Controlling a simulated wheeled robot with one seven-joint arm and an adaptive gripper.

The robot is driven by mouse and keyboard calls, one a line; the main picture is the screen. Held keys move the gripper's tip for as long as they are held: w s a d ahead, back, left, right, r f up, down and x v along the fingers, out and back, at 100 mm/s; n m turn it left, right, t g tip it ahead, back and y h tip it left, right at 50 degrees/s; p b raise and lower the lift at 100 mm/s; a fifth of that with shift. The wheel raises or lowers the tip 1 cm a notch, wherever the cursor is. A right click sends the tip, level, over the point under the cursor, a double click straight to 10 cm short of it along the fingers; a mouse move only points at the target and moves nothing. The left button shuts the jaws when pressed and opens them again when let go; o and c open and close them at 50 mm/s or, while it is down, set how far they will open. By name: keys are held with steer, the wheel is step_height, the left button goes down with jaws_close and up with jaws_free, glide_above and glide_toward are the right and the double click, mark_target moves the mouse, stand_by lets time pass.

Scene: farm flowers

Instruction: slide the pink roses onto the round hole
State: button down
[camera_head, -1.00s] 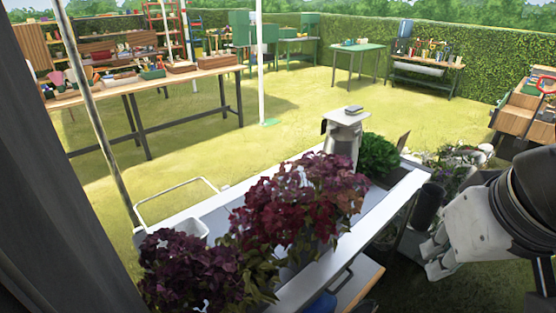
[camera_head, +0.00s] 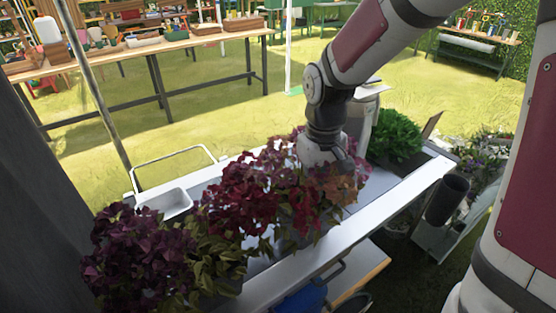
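A bushy plant with crimson and pinkish-red blooms (camera_head: 262,187) stands in the middle of the long metal-edged table (camera_head: 340,238). I cannot tell whether these are the pink roses. My arm reaches down from the upper right, and the white body of my gripper (camera_head: 322,150) is at the back right of these blooms. The fingers are hidden behind the flowers, so I cannot see whether they are open or touch anything. I make out no round hole in this view.
Dark purple flowers (camera_head: 128,255) stand at the table's near left end. A white tray (camera_head: 168,203) lies behind them. A green leafy plant (camera_head: 393,135) is at the far right end, and a dark cylindrical pot (camera_head: 447,198) is off the right edge.

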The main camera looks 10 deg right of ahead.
mark_target(305, 219)
steer(key=f, duration=0.5)
steer(key=f+b, duration=0.1)
steer(key=f, duration=0.5)
steer(key=shift+w+f+b, duration=0.2)
steer(key=shift+f+b, duration=0.05)
steer(key=shift+b, duration=0.05)
steer(key=shift+w+a+r, duration=0.1)
steer(key=shift+w+a, duration=0.1)
steer(key=shift+w, duration=0.4)
steer(key=shift+w+a+r, duration=0.1)
steer(key=shift+w+a, duration=0.1)
steer(key=shift+w, duration=0.4)
steer(key=shift+w+a, duration=0.2)
steer(key=shift+w, duration=0.55)
steer(key=w+a+b, duration=0.1)
steer(key=w, duration=0.3)
steer(key=w+a+b, duration=0.1)
steer(key=w+b, duration=0.1)
steer(key=w, duration=0.3)
steer(key=w+a+b, duration=0.1)
steer(key=w, duration=0.3)
steer(key=shift+w+a+f+b, duration=0.15)
steer(key=shift+a+b, duration=0.15)
steer(key=shift+w+a, duration=0.15)
steer(key=shift+w, duration=0.3)
steer(key=shift+r, duration=0.2)
